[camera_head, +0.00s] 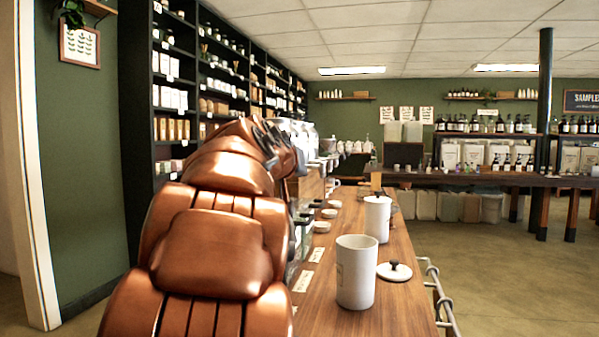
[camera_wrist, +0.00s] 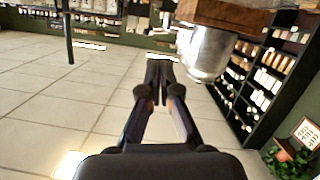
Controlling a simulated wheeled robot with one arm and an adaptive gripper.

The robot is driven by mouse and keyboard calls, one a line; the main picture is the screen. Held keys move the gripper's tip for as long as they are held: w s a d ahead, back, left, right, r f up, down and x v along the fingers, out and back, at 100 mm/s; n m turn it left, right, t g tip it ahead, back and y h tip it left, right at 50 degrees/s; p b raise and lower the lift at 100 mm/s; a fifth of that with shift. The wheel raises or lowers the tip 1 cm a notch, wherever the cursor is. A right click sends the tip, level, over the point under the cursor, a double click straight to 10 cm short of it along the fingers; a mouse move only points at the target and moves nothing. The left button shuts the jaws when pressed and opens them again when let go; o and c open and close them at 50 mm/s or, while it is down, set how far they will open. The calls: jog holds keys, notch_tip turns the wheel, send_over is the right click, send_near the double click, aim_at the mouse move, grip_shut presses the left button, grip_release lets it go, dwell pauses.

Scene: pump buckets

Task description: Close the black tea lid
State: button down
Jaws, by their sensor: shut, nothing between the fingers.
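An open white canister (camera_head: 356,272) stands upright on the wooden counter, with no lid on its rim. A white lid with a black knob (camera_head: 394,271) lies on the counter to its right. A second white canister (camera_head: 377,219) stands behind with a lid on top. I cannot read which one is black tea. My gripper (camera_wrist: 160,66) is shut and empty in the wrist view, apart from the canisters. In the head view my copper arm rises at the left, and its fingers are not clearly visible there.
A metal container (camera_wrist: 206,52) is close to the right of my fingers in the wrist view, by a wooden edge (camera_wrist: 225,15). Small bowls (camera_head: 322,227) line the counter's left side. A metal rail (camera_head: 440,296) runs along its right edge. Open floor lies to the right.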

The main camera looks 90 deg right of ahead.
jog(key=a+r+p, duration=0.2)
jog(key=a+r, duration=0.4)
jog(key=a, duration=0.3)
jog(key=shift+w+a+p, duration=0.4)
jog(key=shift+w, duration=0.05)
jog(key=shift+w, duration=0.1)
